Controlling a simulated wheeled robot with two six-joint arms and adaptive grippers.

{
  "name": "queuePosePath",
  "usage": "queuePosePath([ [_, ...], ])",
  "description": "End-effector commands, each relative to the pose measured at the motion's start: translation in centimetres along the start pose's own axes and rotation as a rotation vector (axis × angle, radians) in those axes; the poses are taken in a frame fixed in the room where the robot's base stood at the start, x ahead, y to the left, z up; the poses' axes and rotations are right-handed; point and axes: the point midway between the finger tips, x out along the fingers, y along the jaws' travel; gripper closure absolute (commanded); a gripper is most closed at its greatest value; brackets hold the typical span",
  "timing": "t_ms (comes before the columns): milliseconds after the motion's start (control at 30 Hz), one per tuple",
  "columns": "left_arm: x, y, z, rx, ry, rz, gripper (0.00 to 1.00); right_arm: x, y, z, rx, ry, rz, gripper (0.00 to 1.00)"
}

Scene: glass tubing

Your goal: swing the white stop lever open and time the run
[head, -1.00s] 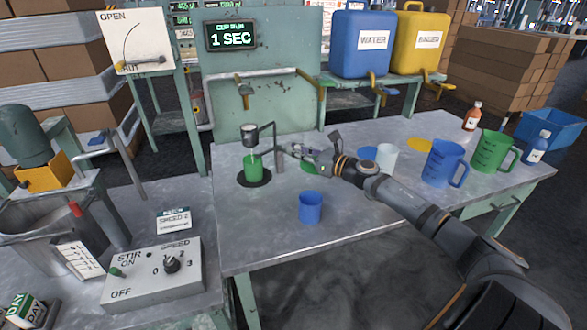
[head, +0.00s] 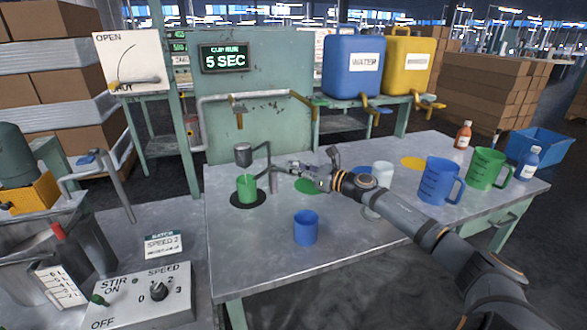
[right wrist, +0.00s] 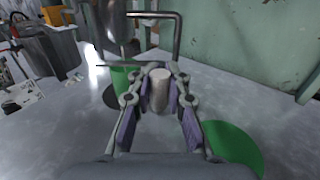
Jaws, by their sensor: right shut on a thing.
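The wall display (head: 224,58) reads "CUP RUN 5 SEC". A metal flow cup (head: 243,155) hangs on a bent stand above a green beaker (head: 247,187), which stands on a black disc. The gap between them is too small to read clearly. My right gripper (head: 286,169) is just right of the stand. In the right wrist view, its fingers (right wrist: 157,82) are closed around a pale upright cylinder, apparently the grip of the white stop lever (right wrist: 159,95). A thin bar runs left near its top. My left gripper is out of view.
A blue cup (head: 306,227) stands near the bench front. A white cup (head: 382,174), a blue jug (head: 438,181) and a green jug (head: 488,168) stand to the right. A speed box (head: 143,298) sits at lower left.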

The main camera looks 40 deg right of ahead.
Motion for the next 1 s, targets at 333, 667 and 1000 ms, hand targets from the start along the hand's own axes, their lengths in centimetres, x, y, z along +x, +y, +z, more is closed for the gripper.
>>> queuePosePath([
  [333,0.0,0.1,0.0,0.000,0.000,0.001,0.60,0.0,-0.1,-0.1,0.000,0.001,-0.002,0.61],
  [667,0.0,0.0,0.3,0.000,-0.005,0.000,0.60,0.0,-0.1,2.6,-0.007,0.001,-0.001,0.61],
  [1000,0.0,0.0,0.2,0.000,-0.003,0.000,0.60,-0.1,-0.1,9.1,-0.003,0.001,-0.003,0.61],
])
